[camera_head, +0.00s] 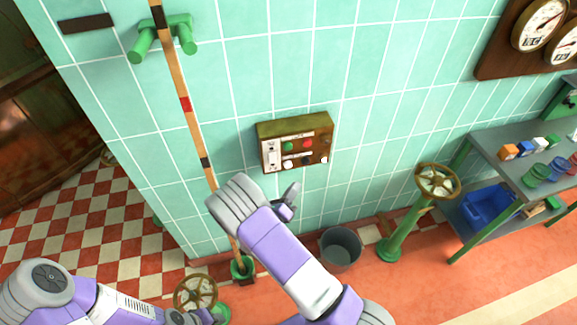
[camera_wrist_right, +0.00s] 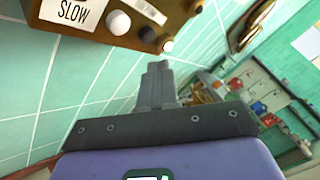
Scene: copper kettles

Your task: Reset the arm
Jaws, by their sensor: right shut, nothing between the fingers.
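My right gripper (camera_head: 291,193) is shut and empty, in front of the tiled wall just below the control box (camera_head: 318,127). The right wrist view shows its grey fingers (camera_wrist_right: 158,80) together, pointing toward the wall below the box (camera_wrist_right: 130,35), with a visible gap to it. The box has green, red, black and white buttons, and a "SLOW" label shows in the wrist view. My left arm (camera_head: 110,305) lies low at the bottom left of the head view; its fingers cannot be made out.
A wooden pole (camera_head: 190,120) stands against the wall left of my right arm. A grey bucket (camera_head: 341,248), a green pedestal with a handwheel (camera_head: 437,180) and another handwheel (camera_head: 195,294) stand near. A grey shelf table (camera_head: 490,140) is at right. Gauges (camera_head: 541,24) hang above.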

